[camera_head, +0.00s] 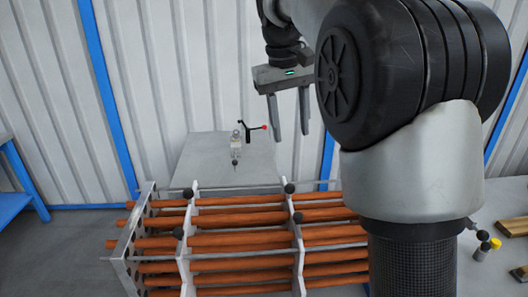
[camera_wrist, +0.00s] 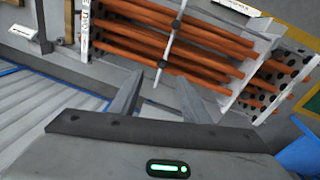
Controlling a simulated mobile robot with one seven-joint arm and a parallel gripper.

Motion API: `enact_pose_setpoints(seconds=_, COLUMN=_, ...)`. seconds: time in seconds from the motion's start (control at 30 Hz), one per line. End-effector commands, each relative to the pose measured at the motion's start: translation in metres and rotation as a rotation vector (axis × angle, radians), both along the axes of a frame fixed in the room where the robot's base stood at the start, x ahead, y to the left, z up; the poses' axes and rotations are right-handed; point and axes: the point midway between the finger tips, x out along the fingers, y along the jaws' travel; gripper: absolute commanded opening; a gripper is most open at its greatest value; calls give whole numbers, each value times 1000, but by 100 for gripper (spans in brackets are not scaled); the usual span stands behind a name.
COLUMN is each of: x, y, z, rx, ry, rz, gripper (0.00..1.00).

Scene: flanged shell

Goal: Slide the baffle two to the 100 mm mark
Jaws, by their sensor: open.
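The shell's bundle of orange-brown tubes (camera_head: 240,219) runs across the lower head view. Two pale upright baffle plates stand across the tubes, a left one (camera_head: 186,262) and a right one (camera_head: 298,262), each with black knobs. I cannot read which is baffle two, and no 100 mm mark is legible. My gripper (camera_head: 291,132) is open and empty, fingers down, above and behind the right baffle in the head view. In the wrist view my gripper (camera_wrist: 158,82) points toward the tubes (camera_wrist: 135,38) and a thin bar with black knobs (camera_wrist: 170,44), apart from them.
A perforated end plate (camera_head: 130,238) closes the bundle's left end. A blue bench (camera_head: 18,192) stands far left. A yellow-topped item (camera_head: 495,243) and wooden pieces (camera_head: 517,226) lie at right.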

Motion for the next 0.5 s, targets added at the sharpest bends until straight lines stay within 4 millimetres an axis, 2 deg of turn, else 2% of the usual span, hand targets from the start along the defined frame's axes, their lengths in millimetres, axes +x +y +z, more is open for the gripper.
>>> enact_pose_setpoints(seconds=0.03, x=13, y=5, z=-9, rx=-17, ry=18, rz=6, gripper=43)
enact_pose_setpoints(seconds=0.17, x=28, y=11, z=-18, rx=-42, ry=45, rz=15, gripper=43)
enact_pose_setpoints(seconds=0.37, x=32, y=11, z=-34, rx=-51, ry=54, rz=18, gripper=43)
enact_pose_setpoints(seconds=0.5, x=32, y=6, z=-59, rx=-50, ry=55, rz=17, gripper=43)
